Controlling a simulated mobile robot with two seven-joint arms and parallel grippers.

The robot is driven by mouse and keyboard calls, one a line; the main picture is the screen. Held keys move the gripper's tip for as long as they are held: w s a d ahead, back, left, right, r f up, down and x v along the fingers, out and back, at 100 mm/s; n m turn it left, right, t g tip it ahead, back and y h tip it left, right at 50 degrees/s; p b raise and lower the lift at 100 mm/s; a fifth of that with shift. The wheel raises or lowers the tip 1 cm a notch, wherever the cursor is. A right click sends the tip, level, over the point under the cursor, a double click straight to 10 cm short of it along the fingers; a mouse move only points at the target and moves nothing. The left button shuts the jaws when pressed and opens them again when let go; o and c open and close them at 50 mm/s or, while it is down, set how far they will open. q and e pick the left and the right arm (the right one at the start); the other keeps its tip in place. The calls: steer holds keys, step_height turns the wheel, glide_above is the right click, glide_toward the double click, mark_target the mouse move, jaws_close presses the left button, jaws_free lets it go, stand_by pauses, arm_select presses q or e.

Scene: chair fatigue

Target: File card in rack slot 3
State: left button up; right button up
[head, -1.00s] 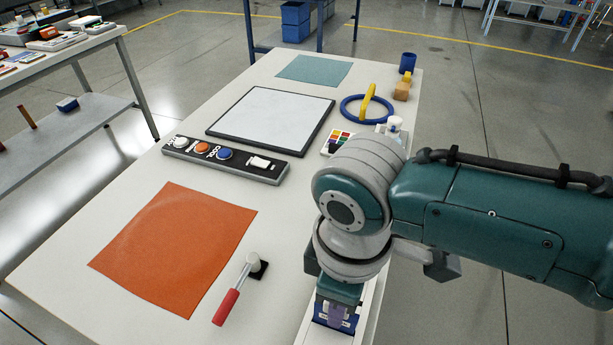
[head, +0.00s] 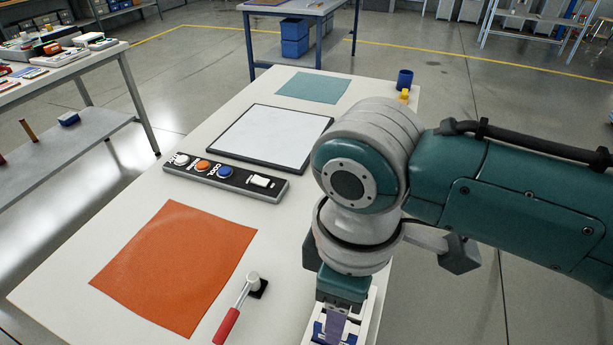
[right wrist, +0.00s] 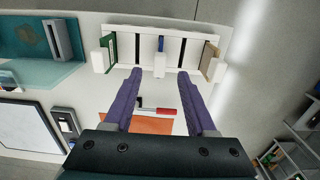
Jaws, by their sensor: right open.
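A white rack (right wrist: 185,33) with upright slots lies ahead of my right gripper in the right wrist view. A green card (right wrist: 109,50) stands at its left end, a blue card (right wrist: 161,44) in the middle slot and a tan card (right wrist: 210,60) at the right end. The slots between them look dark and empty. My right gripper (right wrist: 160,74) is open, with its two purple fingers apart, nothing between them, and the blue card beyond the tips. In the head view this gripper (head: 337,325) hides much of the rack (head: 373,308). My left gripper is not in view.
On the table are an orange mat (head: 175,265), a red-handled tool (head: 230,322), a button panel (head: 222,177), a white framed board (head: 270,135), a teal mat (head: 313,88) and a blue cup (head: 405,78). My right arm covers the table's right side.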

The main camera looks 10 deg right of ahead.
step_height(320, 180, up, 4)
steer(key=shift+r, duration=0.2)
stand_by(0.3)
steer(key=s+a+m+t+y, duration=0.1)
steer(key=s+a+m+y, duration=0.15)
steer(key=s, duration=0.35)
steer(key=s+d+r+m+t+h+p, duration=0.1)
steer(key=s+d+r+m, duration=0.15)
steer(key=d, duration=0.35)
steer(key=s+d+r+m+t+h, duration=0.2)
steer(key=s+d+m, duration=0.2)
steer(key=d, duration=0.2)
step_height(320, 180, up, 32)
steer(key=p, duration=3.1)
steer(key=shift+w+a+f+y+p, duration=0.15)
steer(key=shift+w+f+y+p, duration=0.05)
steer(key=shift+y+p, duration=0.15)
